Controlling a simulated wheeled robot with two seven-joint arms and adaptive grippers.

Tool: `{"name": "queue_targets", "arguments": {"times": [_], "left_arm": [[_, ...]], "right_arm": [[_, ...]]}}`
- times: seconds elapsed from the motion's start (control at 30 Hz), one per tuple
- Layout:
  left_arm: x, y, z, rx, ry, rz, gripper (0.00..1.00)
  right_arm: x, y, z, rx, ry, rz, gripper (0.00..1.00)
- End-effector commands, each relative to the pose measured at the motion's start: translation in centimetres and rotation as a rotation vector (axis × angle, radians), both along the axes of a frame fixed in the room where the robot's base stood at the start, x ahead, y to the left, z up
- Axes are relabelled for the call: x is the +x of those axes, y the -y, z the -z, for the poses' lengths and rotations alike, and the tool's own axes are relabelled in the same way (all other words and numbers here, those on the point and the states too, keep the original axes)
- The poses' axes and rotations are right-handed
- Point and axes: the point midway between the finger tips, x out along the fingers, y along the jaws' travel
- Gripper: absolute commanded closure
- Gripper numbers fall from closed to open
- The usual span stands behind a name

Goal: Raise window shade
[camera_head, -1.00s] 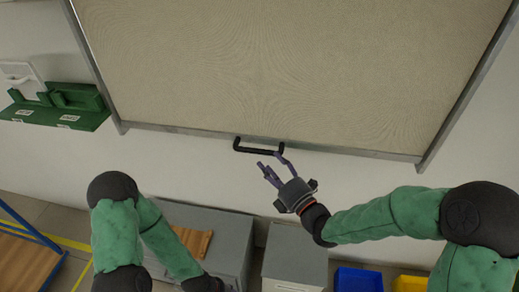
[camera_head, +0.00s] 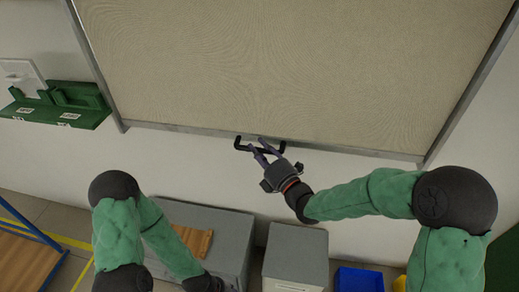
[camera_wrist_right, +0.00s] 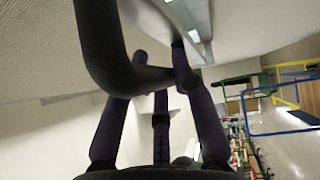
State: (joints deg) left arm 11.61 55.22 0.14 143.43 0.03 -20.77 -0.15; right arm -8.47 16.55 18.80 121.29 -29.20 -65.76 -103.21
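The window shade (camera_head: 300,70) is a beige textured panel with a grey bottom rail. A black U-shaped handle (camera_head: 240,147) sticks out from the middle of that rail. In the right wrist view the handle (camera_wrist_right: 100,45) looms large and crosses the fingers of the gripper (camera_wrist_right: 160,58), which stand apart. I cannot tell whether they touch it. My left arm reaches down to the bottom edge, and its gripper is out of the picture.
A green wall shelf (camera_head: 60,105) is at the left. Grey cabinets (camera_head: 295,255) stand below the shade, one with a wooden piece (camera_head: 195,240) on top. A blue bin (camera_head: 358,280) is at the bottom right. White wall lies between the shade and the cabinets.

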Motion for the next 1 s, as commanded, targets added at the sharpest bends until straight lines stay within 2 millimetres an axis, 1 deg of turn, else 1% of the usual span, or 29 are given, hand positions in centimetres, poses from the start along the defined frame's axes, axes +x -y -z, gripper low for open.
{"name": "queue_targets", "arguments": {"times": [0.27,0.37,0.47,0.57,0.67,0.7,0.77,0.8,0.87,0.9,0.97,1.0], "left_arm": [[0.0,0.0,-0.1,0.0,0.0,0.0,0.6],[0.0,0.0,-0.2,0.0,0.0,0.0,0.6],[0.0,0.0,-0.5,0.0,0.0,0.0,0.6],[0.0,0.0,-0.9,0.0,0.0,0.0,0.6],[0.0,0.0,-1.4,0.0,0.0,0.0,0.6],[0.0,0.0,-1.6,0.0,0.0,0.0,0.6],[0.0,0.0,-1.9,0.0,0.0,0.0,0.6],[0.0,0.0,-2.1,0.0,0.0,0.0,0.6],[0.0,0.0,-2.5,0.0,0.0,0.0,0.6],[0.0,0.0,-2.7,0.0,0.0,0.0,0.6],[0.0,0.0,-3.1,0.0,0.0,0.0,0.6],[0.0,0.0,-3.3,0.0,0.0,0.0,0.6]], "right_arm": [[0.0,0.0,-0.2,-0.002,0.002,0.0,1.0],[0.0,0.0,-1.1,-0.001,0.005,0.001,1.0],[0.0,0.0,-2.8,-0.001,0.008,0.001,1.0],[0.0,0.1,-5.3,0.0,0.011,0.002,1.0],[0.0,0.1,-8.4,0.0,0.014,0.002,1.0],[0.0,0.1,-9.8,0.001,0.013,0.002,1.0],[-0.1,0.1,-11.9,0.001,0.015,0.002,1.0],[0.0,0.1,-13.5,0.002,0.015,0.002,1.0],[-0.1,0.1,-15.6,0.001,0.015,0.002,1.0],[-0.1,0.1,-17.1,0.002,0.015,0.002,1.0],[-0.1,0.1,-19.2,0.0,0.014,0.003,1.0],[-0.1,0.1,-20.7,0.001,0.014,0.001,1.0]]}}
